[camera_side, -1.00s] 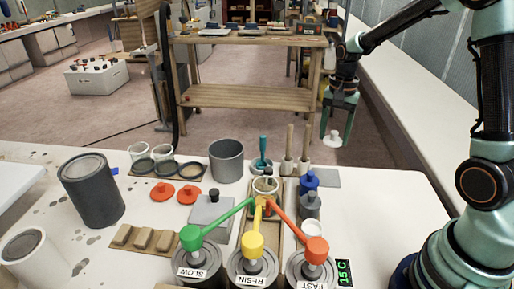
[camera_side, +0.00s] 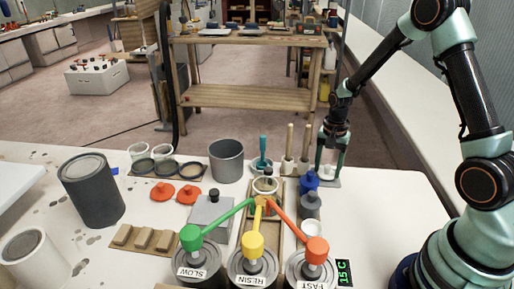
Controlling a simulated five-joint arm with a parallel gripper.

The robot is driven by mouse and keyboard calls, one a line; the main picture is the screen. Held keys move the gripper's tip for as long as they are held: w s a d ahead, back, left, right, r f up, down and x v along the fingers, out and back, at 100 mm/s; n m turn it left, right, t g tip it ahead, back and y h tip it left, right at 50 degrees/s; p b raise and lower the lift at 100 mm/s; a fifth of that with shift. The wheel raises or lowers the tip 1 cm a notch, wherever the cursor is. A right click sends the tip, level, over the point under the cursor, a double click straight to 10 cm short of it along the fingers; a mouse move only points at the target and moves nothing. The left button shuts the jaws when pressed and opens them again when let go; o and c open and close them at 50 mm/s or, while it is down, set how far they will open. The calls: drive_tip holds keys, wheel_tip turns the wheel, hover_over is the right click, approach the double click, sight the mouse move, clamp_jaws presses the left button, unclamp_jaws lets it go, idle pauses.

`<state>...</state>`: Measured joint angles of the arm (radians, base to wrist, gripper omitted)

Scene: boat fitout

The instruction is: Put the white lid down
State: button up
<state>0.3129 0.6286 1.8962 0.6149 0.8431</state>
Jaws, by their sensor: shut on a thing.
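The white lid (camera_side: 328,170) is between the fingers of my gripper (camera_side: 329,168), low over the grey pad (camera_side: 331,183) at the back right of the table. My gripper points down and is shut on the lid. The lid is small in the picture and partly hidden by the fingers; I cannot tell whether it touches the pad.
Wooden-handled tools (camera_side: 305,150) stand just left of my gripper. Pumps with green, yellow and red (camera_side: 314,246) arms fill the front. The table's right side is clear.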

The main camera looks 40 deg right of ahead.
sight(328, 166)
drive_tip(key=shift+f, duration=0.1)
drive_tip(key=o, duration=1)
drive_tip(key=shift+o, duration=0.2)
wheel_tip(328, 166, up, 12)
drive_tip(key=s+a+r+n+t, duration=0.5)
drive_tip(key=s+a+r+n, duration=0.5)
drive_tip(key=a+r+n, duration=0.2)
drive_tip(key=shift+a+n+t, duration=0.25)
drive_tip(key=shift+n+t, duration=0.05)
drive_tip(key=shift+n, duration=0.3)
